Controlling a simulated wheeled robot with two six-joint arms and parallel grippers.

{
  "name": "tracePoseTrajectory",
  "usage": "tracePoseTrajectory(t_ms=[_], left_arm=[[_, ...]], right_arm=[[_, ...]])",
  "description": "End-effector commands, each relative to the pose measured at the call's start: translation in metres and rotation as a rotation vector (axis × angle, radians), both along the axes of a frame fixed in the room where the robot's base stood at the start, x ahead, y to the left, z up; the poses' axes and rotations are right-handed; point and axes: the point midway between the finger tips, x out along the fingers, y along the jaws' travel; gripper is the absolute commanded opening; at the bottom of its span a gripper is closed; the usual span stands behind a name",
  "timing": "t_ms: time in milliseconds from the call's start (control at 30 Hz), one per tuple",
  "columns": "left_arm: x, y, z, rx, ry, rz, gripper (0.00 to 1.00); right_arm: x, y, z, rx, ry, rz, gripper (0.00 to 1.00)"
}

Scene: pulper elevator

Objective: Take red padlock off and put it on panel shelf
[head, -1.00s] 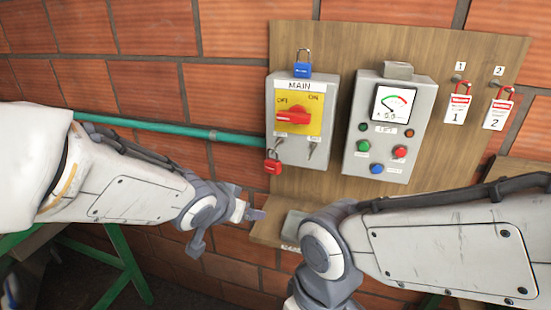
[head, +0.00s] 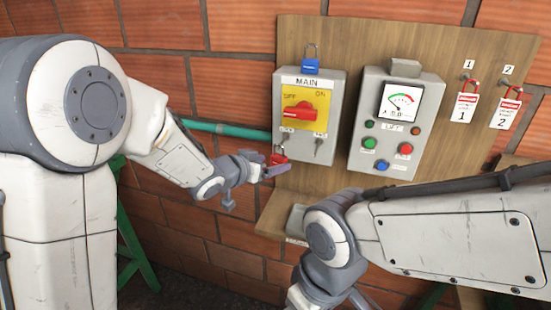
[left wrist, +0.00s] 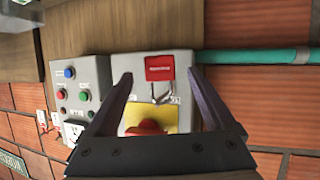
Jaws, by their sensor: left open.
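The red padlock (head: 279,158) hangs at the lower left of the grey MAIN switch box (head: 283,118). My left gripper (head: 268,168) is open just in front of it and partly hides it. In the left wrist view, which is upside down, the red padlock (left wrist: 160,68) shows between and beyond the two open fingers (left wrist: 158,76); I cannot tell if they touch it. The panel shelf (head: 268,222) is the wooden ledge at the foot of the board.
A blue padlock (head: 311,66) sits on top of the MAIN box. The grey LIFT control box (head: 345,150) and two red-and-white tags (head: 467,107) are to the right. A grey item (head: 297,217) lies on the shelf. A green pipe (head: 225,129) runs left along the brick wall.

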Motion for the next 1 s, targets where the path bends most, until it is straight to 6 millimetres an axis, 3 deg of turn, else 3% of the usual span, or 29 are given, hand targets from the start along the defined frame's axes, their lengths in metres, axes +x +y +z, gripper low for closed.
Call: tracePoseTrajectory(t_ms=[233,533,767,1000], left_arm=[[0.025,-0.017,-0.01,0.0,0.001,-0.001,0.88],[0.028,-0.019,-0.012,0.0,0.0,0.0,0.88],[0.028,-0.018,-0.012,0.0,0.0,0.001,0.0],[0.028,-0.018,-0.011,0.0,-0.001,0.001,0.0]], right_arm=[[0.0,0.0,0.014,0.0,0.0,0.0,0.91],[0.0,0.0,0.013,0.0,0.0,0.0,0.91],[0.0,0.0,0.013,0.0,0.0,0.0,0.91],[0.0,0.0,0.014,0.0,0.0,0.0,0.91]])
